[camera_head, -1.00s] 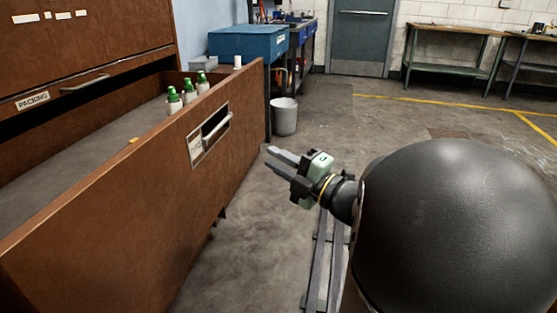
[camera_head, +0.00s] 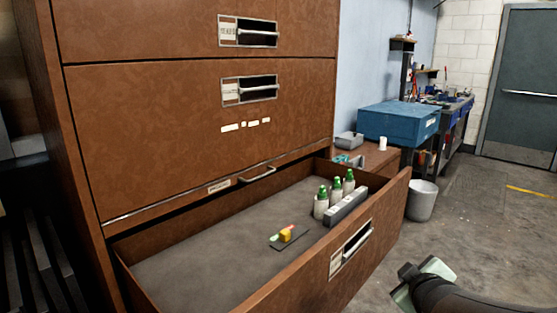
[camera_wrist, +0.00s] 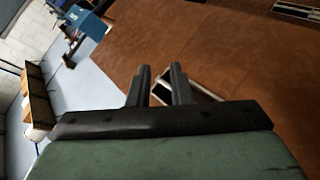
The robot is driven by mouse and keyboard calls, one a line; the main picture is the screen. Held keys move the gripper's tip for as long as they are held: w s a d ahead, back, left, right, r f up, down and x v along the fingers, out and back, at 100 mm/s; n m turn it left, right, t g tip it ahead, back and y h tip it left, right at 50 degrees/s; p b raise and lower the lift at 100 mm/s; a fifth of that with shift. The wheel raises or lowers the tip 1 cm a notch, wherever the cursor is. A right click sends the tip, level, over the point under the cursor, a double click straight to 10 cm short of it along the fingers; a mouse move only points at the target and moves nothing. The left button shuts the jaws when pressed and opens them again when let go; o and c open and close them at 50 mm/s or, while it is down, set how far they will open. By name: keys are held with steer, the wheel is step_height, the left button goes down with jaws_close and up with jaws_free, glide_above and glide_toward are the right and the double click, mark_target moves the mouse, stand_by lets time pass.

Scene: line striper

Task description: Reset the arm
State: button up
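My gripper (camera_wrist: 160,84) shows in the wrist view with its two dark fingers apart and nothing between them. In the head view its pale green body (camera_head: 424,278) is at the bottom right, just right of the open drawer's front and apart from it in the picture; its fingers are hard to make out there. The wrist view looks towards a brown panel (camera_wrist: 235,60), with a recessed handle (camera_wrist: 205,84) behind the fingers.
The open drawer (camera_head: 210,262) juts from the brown cabinet (camera_head: 180,125). It holds several green-capped bottles (camera_head: 321,206), a grey block (camera_head: 345,208) and a small yellow item (camera_head: 287,235). A bucket (camera_head: 421,201) stands beyond. Floor at right is clear.

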steer(key=s+a+r+m+g+y+p, duration=0.1)
steer(key=s+a+r+m+g+p, duration=0.1)
steer(key=s+a+g+p, duration=0.4)
steer(key=s+a+r+m+g+y+p, duration=0.1)
steer(key=s+a+r+m+g+p, duration=0.2)
steer(key=s, duration=1)
steer(key=a+m+g+p, duration=0.2)
steer(key=a, duration=0.3)
steer(key=shift+s+g+y+p, duration=0.3)
steer(key=shift+g+y+p, duration=0.05)
steer(key=shift+g+y, duration=0.05)
steer(key=shift+r, duration=0.1)
